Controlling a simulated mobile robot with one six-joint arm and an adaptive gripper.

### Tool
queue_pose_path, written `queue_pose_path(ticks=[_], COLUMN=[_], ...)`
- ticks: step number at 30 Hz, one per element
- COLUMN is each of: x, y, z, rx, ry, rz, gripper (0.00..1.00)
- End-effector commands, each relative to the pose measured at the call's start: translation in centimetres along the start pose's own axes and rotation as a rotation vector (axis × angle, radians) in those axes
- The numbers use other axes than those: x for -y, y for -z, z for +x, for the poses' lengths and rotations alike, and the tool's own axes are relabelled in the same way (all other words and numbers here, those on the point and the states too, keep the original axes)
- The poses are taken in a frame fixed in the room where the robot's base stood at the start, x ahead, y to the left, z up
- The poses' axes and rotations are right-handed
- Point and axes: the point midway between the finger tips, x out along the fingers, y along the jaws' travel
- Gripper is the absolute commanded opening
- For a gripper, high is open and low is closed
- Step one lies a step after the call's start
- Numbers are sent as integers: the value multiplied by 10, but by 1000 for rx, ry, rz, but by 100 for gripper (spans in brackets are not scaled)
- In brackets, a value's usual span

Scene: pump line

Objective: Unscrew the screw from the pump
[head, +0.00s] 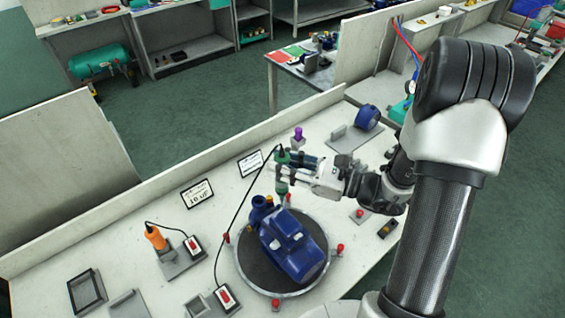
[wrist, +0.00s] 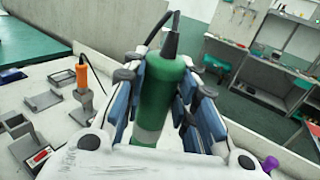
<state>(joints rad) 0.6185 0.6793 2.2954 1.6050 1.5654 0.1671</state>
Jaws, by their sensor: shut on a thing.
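My gripper (head: 285,168) is shut around the body of a green electric screwdriver (wrist: 163,95). The screwdriver is upright, with a black cable at its top; it also shows in the head view (head: 282,187). In the wrist view, the blue-padded fingers press on both sides of it. In the head view, the blue pump (head: 292,248) sits on a round dark turntable (head: 250,277). The screwdriver is above the far edge of the pump. Whether its lower end touches anything, I cannot tell. The screw is too small or hidden to make out.
An orange screwdriver (head: 156,238) stands in a grey holder at left. Red switch boxes (head: 225,296) lie near it, and the black cable runs across the table. Red knobs (head: 340,249) ring the turntable. A purple piece (head: 298,134) and a blue part (head: 367,117) are farther back.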

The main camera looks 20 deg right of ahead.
Motion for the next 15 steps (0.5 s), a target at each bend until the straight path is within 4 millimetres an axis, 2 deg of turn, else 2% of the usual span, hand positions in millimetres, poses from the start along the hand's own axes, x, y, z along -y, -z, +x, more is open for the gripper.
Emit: queue_pose_path(ticks=[15], x=[0], y=[6], z=[0], rx=[1], ry=[0], rz=[-1], gripper=[0])
